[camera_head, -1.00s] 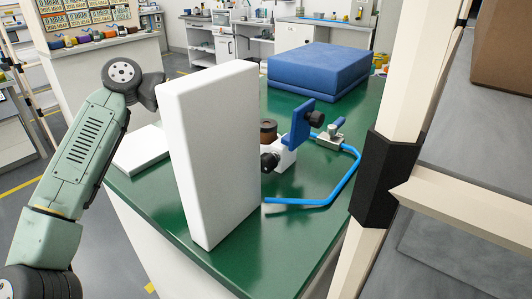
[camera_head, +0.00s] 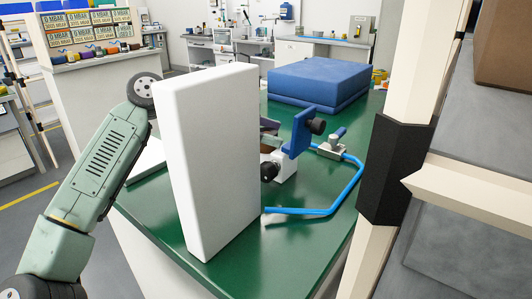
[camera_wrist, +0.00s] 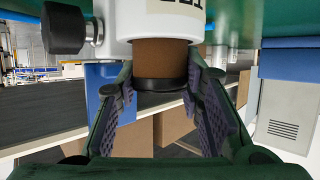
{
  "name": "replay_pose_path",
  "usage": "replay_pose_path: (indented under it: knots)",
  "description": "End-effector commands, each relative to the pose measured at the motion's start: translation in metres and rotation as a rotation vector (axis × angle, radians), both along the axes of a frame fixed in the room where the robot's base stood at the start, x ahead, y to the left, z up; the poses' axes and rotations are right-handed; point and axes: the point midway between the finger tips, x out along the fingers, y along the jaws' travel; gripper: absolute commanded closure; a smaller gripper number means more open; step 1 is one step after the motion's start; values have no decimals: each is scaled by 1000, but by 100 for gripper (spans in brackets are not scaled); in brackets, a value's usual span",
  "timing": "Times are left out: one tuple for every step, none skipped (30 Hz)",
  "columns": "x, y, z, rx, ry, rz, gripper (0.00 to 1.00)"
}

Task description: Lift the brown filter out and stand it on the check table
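The brown filter (camera_wrist: 165,60) fills the top middle of the wrist view, with a black band at its lower edge in that picture. Its other end sits in the white collar (camera_wrist: 160,20) of the press. In the head view only a small part of the filter (camera_head: 266,147) shows behind a white upright slab. My gripper (camera_wrist: 162,82) has its two padded fingers spread, one on each side of the filter. Whether the pads touch it cannot be told. In the head view the slab hides most of my gripper. I cannot tell which surface is the check table.
The white slab (camera_head: 208,165) stands tall on the green table (camera_head: 270,245). Beside the press are a blue bracket (camera_head: 295,135) with black knobs and a blue hose (camera_head: 345,192). A blue box (camera_head: 320,80) sits behind. A cream frame (camera_head: 392,90) stands at right.

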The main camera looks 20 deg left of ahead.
Motion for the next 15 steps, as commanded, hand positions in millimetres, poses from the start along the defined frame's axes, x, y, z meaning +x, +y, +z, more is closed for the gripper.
replay_pose_path:
  knots:
    - [0, 0, 0, 0, 0, 0, 73]
    - [0, 0, 0, 0, 0, 0, 75]
    - [0, 0, 0, 0, 0, 0, 77]
    - [0, 0, 0, 0, 0, 0, 79]
    - [0, 0, 0, 0, 0, 0, 81]
    - [0, 0, 0, 0, 0, 0, 84]
    - [0, 0, 0, 0, 0, 0, 86]
    - [0, 0, 0, 0, 0, 0, 88]
    - [0, 0, 0, 0, 0, 0, 91]
    - [0, 0, 0, 0, 0, 0, 93]
    - [0, 0, 0, 0, 0, 0, 95]
    - [0, 0, 0, 0, 0, 0, 97]
    - [0, 0, 0, 0, 0, 0, 97]
    - [0, 0, 0, 0, 0, 0, 97]
    - [0, 0, 0, 0, 0, 0, 97]
